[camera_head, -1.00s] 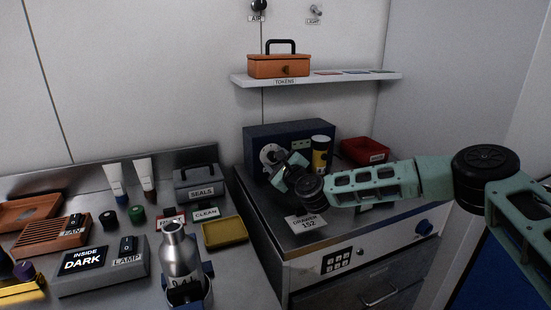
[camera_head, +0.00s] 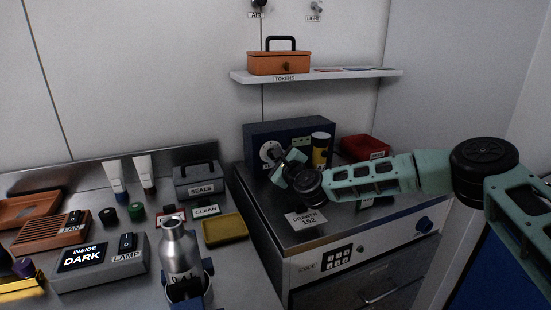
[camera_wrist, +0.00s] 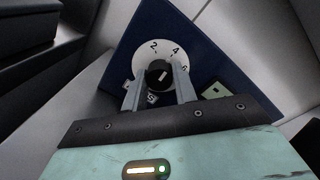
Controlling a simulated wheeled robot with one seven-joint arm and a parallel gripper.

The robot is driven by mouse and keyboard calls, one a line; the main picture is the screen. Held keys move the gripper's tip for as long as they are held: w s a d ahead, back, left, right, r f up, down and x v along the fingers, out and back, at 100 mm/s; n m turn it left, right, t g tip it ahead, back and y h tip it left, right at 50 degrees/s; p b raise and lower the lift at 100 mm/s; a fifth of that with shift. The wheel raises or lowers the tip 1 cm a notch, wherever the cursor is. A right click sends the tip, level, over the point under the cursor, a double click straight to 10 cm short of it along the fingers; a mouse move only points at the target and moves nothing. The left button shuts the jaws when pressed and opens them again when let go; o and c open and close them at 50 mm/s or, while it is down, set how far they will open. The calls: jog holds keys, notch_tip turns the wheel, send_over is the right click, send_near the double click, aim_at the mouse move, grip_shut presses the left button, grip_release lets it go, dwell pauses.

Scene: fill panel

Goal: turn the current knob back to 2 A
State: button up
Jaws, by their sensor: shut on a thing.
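The current knob (camera_wrist: 161,76) is a black round knob with a white pointer line, on a white dial (camera_wrist: 148,54) marked 2, 4 and 6. The pointer slants to the upper right in the wrist view, roughly toward the 4; its exact reading is hard to tell. The dial is on the front of a dark blue box (camera_head: 262,131), on the counter at the right in the head view. My gripper (camera_wrist: 160,70) is shut on the knob, one finger on each side. In the head view my gripper (camera_head: 279,162) partly hides the dial, and the knob is hard to make out.
A shelf (camera_head: 345,77) bears an orange box (camera_head: 278,64) above. A metal bottle (camera_head: 180,252) and a lamp box (camera_head: 98,267) are at left.

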jog(key=n+b, duration=0.2)
jog(key=n, duration=0.2)
jog(key=shift+a+n+b, duration=0.1)
jog(key=shift+n+b, duration=0.25)
jog(key=shift+n, duration=0.05)
jog(key=shift+n+b, duration=0.9)
jog(key=shift+n, duration=1.1)
jog(key=shift+h, duration=0.4)
jog(key=o, duration=1)
jog(key=b+v, duration=0.2)
jog(key=v, duration=1.5)
jog(key=shift+s+d+r, duration=0.1)
jog(key=shift+s+d, duration=0.05)
jog(key=shift+d, duration=0.15)
